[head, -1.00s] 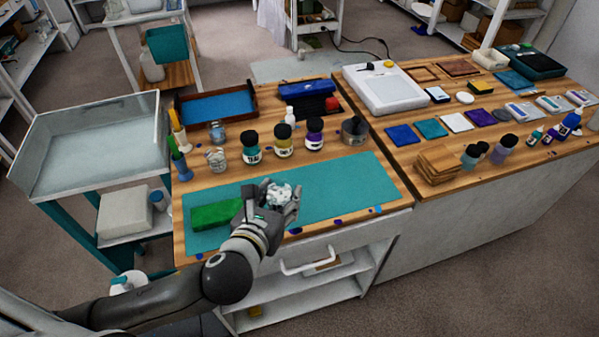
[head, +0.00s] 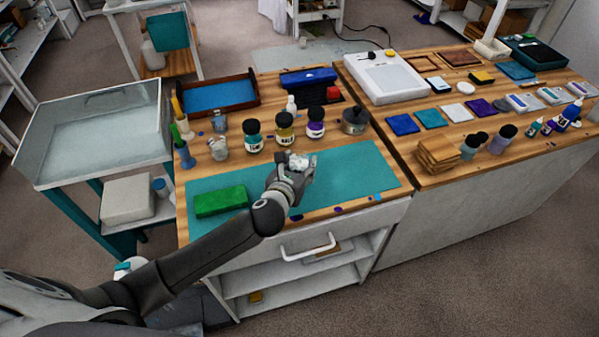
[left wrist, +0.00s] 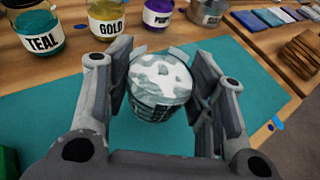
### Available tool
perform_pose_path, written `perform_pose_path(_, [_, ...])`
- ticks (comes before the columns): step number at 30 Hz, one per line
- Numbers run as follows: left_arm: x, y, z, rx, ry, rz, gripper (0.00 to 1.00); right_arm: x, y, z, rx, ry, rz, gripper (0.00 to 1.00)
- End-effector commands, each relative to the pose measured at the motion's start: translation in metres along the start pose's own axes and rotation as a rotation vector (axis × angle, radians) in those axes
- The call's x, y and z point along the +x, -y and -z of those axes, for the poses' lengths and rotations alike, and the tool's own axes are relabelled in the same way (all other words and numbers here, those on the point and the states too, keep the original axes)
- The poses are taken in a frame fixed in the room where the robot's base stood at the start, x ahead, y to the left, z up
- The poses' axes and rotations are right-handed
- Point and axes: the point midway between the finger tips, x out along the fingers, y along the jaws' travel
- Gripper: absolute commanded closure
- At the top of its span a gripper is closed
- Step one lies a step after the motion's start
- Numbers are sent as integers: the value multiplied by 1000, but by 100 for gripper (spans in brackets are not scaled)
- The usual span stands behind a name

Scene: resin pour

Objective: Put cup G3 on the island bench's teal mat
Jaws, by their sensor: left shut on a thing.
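A small clear cup with whitish patterned contents (left wrist: 160,82) sits between the fingers of my left gripper (head: 296,172), which is shut on it. No G3 label is readable on it. The cup (head: 298,161) appears upright over the right-middle part of the teal mat (head: 350,172). I cannot tell whether its base touches the mat, which also fills much of the left wrist view (left wrist: 75,105). My right gripper is not in view.
A green block (head: 220,200) lies on the mat's left end. Teal (head: 252,136), gold (head: 285,132) and purple (head: 316,126) jars and a grey pot (head: 354,122) stand behind the mat. Another clear cup (head: 218,149) is at left.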

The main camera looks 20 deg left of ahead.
Motion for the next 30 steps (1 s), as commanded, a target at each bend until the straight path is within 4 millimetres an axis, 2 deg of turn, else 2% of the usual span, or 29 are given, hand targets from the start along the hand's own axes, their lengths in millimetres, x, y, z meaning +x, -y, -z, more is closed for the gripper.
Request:
perform_pose_path(5, [11,0,8,-2,-3,0,65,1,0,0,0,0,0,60])
perform_pose_path(11, [19,0,33,-1,-3,-1,65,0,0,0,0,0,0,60])
perform_pose_path(23, [21,0,38,-1,-1,1,65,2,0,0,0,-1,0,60])
perform_pose_path(24, [21,0,38,-1,-1,1,49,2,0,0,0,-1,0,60])
perform_pose_path(29, [21,0,37,-1,-1,1,29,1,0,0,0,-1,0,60])
perform_pose_path(30, [21,0,37,-1,-1,1,28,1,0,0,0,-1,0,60])
